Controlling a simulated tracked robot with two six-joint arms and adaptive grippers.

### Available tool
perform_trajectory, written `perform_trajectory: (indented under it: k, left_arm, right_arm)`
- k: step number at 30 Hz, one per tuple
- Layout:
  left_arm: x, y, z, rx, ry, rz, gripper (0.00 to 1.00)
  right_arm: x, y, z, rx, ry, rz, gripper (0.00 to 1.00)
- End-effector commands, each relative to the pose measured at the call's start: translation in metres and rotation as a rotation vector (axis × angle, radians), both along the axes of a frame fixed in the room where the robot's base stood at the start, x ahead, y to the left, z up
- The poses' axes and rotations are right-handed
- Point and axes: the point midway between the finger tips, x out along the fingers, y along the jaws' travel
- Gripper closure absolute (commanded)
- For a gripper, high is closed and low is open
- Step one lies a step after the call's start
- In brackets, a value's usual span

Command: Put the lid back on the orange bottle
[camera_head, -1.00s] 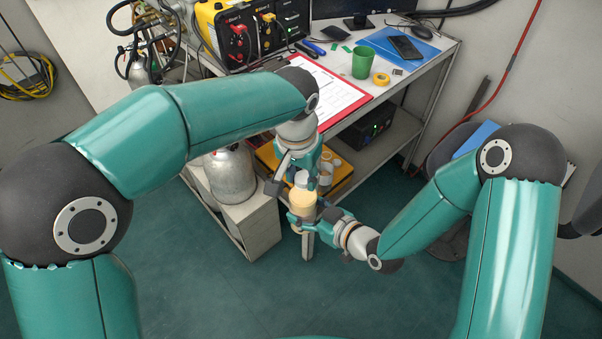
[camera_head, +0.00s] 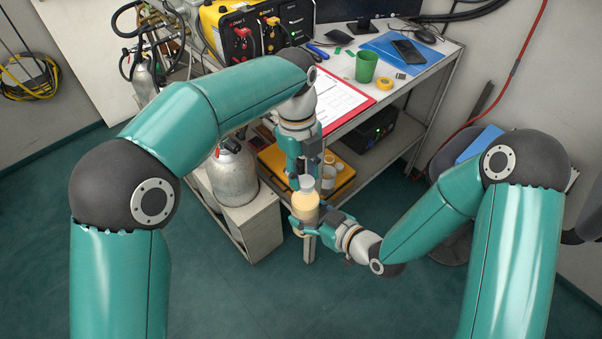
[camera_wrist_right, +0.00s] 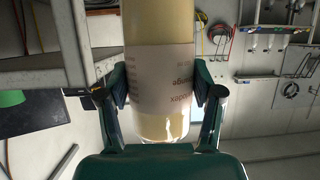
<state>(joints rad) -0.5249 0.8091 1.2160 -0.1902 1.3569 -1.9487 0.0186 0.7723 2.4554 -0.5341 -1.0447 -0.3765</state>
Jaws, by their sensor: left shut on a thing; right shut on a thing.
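The bottle (camera_head: 305,208), pale orange with a whitish label, stands upright in my right gripper (camera_head: 318,222). In the right wrist view the bottle (camera_wrist_right: 160,75) is between the two fingers, which are shut on its labelled lower part. My left gripper (camera_head: 306,172) points down just above the bottle's top and is shut on the lid, which its fingers mostly hide. A small whitish piece (camera_head: 307,184) shows between the left fingertips and the bottle. I cannot tell whether the lid touches the neck.
Behind the grippers, a yellow case (camera_head: 275,160) with pale jars (camera_head: 329,175) stands low under the bench. A grey cylinder (camera_head: 232,178) stands on a cabinet to the left. The bench holds a red clipboard (camera_head: 350,113) and a green cup (camera_head: 366,66). Floor in front is clear.

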Motion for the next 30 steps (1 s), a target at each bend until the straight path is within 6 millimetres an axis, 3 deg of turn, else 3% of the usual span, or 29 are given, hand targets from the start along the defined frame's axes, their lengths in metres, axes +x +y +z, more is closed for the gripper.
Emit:
perform_trajectory:
  k: [6, 12, 16, 24, 25, 30]
  left_arm:
    - [0.0020, -0.0057, 0.0001, 0.000, -0.002, -0.509, 0.74]
    - [0.0012, -0.0088, 0.0000, -0.001, -0.002, -0.889, 0.74]
    - [0.0008, -0.0094, 0.0002, -0.002, -0.001, -0.990, 0.74]
    - [0.0009, -0.0093, 0.0001, -0.003, -0.002, -1.001, 0.74]
    - [0.0009, -0.0094, 0.0002, -0.003, -0.001, -1.000, 0.62]
    - [0.0008, -0.0093, 0.0000, -0.003, -0.002, -0.999, 0.39]
  right_arm:
    - [0.0001, 0.0001, 0.0007, 0.001, -0.002, 0.000, 1.00]
    - [0.0001, 0.0001, 0.0007, 0.001, -0.002, 0.000, 1.00]
    - [0.0001, 0.0002, 0.0007, 0.001, -0.002, 0.000, 1.00]
    - [0.0000, 0.0002, 0.0006, 0.001, -0.002, 0.000, 1.00]
    - [0.0000, 0.0002, 0.0006, 0.001, -0.002, 0.000, 1.00]
    - [0.0002, 0.0001, 0.0008, 0.001, -0.002, 0.000, 1.00]
